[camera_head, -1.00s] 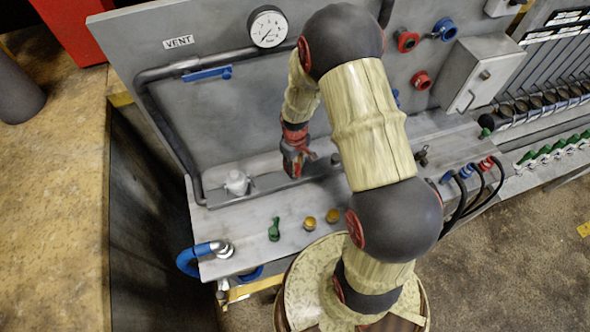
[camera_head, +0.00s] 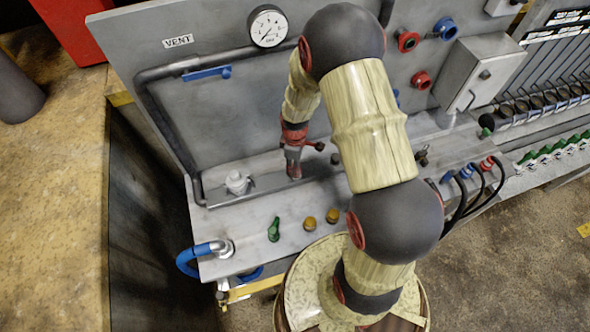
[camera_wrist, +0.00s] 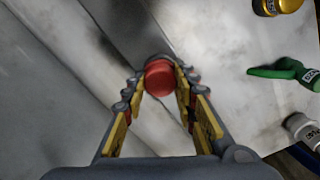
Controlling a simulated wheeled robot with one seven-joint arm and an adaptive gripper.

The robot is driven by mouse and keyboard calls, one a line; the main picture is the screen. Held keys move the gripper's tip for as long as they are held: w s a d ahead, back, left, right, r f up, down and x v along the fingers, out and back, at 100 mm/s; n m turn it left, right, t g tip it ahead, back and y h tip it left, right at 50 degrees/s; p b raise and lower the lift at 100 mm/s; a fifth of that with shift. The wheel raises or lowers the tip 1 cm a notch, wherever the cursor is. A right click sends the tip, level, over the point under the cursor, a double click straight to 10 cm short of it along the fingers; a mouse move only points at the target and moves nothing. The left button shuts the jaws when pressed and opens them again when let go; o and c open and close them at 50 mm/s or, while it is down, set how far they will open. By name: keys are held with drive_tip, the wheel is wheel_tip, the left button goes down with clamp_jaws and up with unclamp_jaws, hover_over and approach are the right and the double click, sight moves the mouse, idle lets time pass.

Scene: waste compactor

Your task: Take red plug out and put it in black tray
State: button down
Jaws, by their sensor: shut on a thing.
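My gripper (camera_head: 293,172) reaches down over the grey metal bench, in front of the upright panel. In the wrist view its two fingers (camera_wrist: 158,82) are closed around a round red plug (camera_wrist: 159,76), whose flat red face shows between the fingertips. In the head view the plug cannot be made out clearly at the gripper. Whether the plug still sits in a socket or is clear of the bench cannot be told. I cannot make out a black tray in either view.
A green handle (camera_head: 274,230) and two brass caps (camera_head: 310,223) stand near the bench's front edge. A white fitting (camera_head: 238,183) is left of the gripper, and a blue hose (camera_head: 190,258) is at the front left. A pressure gauge (camera_head: 268,27) and blue lever (camera_head: 207,73) are on the panel.

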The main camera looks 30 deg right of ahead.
drive_tip(key=n, duration=0.4)
drive_tip(key=shift+n, duration=0.5)
drive_tip(key=n, duration=0.4)
drive_tip(key=c, duration=1.5)
unclamp_jaws()
drive_tip(key=shift+o, duration=0.8)
drive_tip(key=shift+c, duration=0.4)
